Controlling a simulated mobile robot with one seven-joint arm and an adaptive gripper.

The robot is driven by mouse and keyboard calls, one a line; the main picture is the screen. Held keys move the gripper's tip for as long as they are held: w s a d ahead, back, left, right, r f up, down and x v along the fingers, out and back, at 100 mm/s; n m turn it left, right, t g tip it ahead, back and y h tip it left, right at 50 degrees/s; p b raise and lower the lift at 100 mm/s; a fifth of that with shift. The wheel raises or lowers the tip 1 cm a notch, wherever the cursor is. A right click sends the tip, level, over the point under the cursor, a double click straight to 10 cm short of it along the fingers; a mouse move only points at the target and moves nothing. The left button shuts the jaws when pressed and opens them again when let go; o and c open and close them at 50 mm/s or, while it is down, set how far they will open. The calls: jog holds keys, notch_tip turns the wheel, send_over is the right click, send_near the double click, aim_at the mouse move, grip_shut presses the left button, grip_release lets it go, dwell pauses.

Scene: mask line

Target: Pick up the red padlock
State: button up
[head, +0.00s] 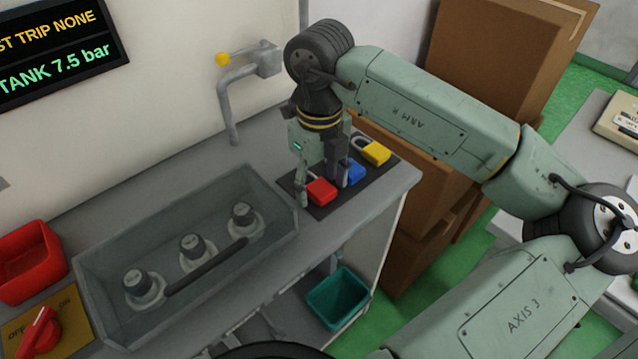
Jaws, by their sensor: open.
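The red padlock (321,192) lies on a dark mat (328,209) near the right end of the grey bench. Its shackle is partly hidden by my gripper. My gripper (322,195) points down over the mat and is open, with one finger at the left of the red padlock and the other at its right. I cannot tell whether the fingers touch it. A blue padlock (356,172) lies just to the right, partly behind the right finger. A yellow padlock (377,152) lies farther right on the same mat.
A clear-walled tray (110,260) with several dark-topped knobs stands left of the mat. Cardboard boxes (480,60) stand right of the bench. A teal bin (338,297) is below its front edge.

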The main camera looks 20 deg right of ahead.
aim_at(321, 189)
jog(key=shift+c, duration=0.3)
jog(key=c, duration=1.2)
jog(key=shift+r, duration=0.1)
jog(key=shift+r+b, duration=0.25)
jog(key=shift+b, duration=0.05)
jog(key=r, duration=0.1)
jog(key=r+b, duration=0.1)
jog(key=shift+s+r, duration=0.3)
jog(key=s+a+b, duration=0.1)
jog(key=s, duration=0.4)
jog(key=s+r+b, duration=0.1)
jog(key=s+b, duration=0.1)
jog(key=s, duration=0.3)
jog(key=s+a+b, duration=0.1)
jog(key=s, duration=0.4)
jog(key=shift+s+a+r, duration=0.1)
jog(key=shift+a+r, duration=0.2)
